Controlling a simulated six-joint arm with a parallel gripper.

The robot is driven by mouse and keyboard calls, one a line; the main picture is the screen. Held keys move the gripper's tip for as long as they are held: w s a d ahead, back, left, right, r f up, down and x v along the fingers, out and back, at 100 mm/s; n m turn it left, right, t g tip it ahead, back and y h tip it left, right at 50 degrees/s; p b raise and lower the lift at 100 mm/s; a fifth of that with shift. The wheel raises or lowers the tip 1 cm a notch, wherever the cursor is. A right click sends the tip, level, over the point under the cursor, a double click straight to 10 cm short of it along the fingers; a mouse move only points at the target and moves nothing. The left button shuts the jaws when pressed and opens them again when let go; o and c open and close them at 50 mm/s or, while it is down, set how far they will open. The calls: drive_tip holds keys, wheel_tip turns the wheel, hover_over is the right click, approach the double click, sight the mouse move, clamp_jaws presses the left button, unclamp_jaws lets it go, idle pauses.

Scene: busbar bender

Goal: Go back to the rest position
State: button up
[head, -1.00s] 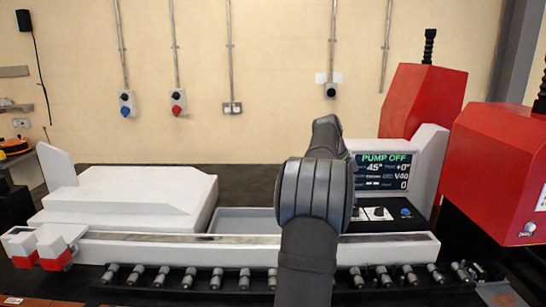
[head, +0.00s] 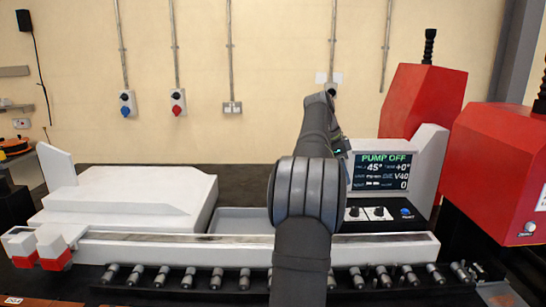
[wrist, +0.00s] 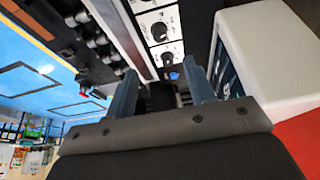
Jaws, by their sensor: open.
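My gripper (wrist: 160,90) shows in the wrist view with its two blue-grey fingers apart and nothing between them. Beyond the fingers are the control panel's knobs (wrist: 162,32) and a blue button (wrist: 174,76). In the head view my dark arm rises in front of the bender, and my gripper is hidden behind it. The control panel screen (head: 381,171) reads "PUMP OFF", with 45° and V40 below. It stands just right of my arm.
A long white rail (head: 150,249) runs across the front, with a row of rollers (head: 190,277) below. Red bender heads (head: 425,100) stand at the right. A white housing (head: 130,200) is at the left. Open space lies above the machine before the wall.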

sight(355, 208)
drive_tip(key=x, duration=1.2)
drive_tip(key=shift+f, duration=0.1)
drive_tip(key=shift+f+n, duration=0.1)
drive_tip(key=shift+n, duration=0.2)
drive_tip(key=shift+s+n+t, duration=0.1)
drive_tip(key=shift+n+t, duration=0.2)
drive_tip(key=shift+n, duration=0.1)
drive_tip(key=n+t, duration=0.1)
drive_tip(key=n, duration=0.4)
drive_tip(key=n+t+y, duration=0.1)
drive_tip(key=n, duration=0.1)
drive_tip(key=shift+s+d+t, duration=0.1)
drive_tip(key=shift+s+t, duration=0.05)
drive_tip(key=shift+t, duration=0.15)
drive_tip(key=v, duration=0.9)
drive_tip(key=shift+n, duration=0.3)
drive_tip(key=shift+d, duration=0.2)
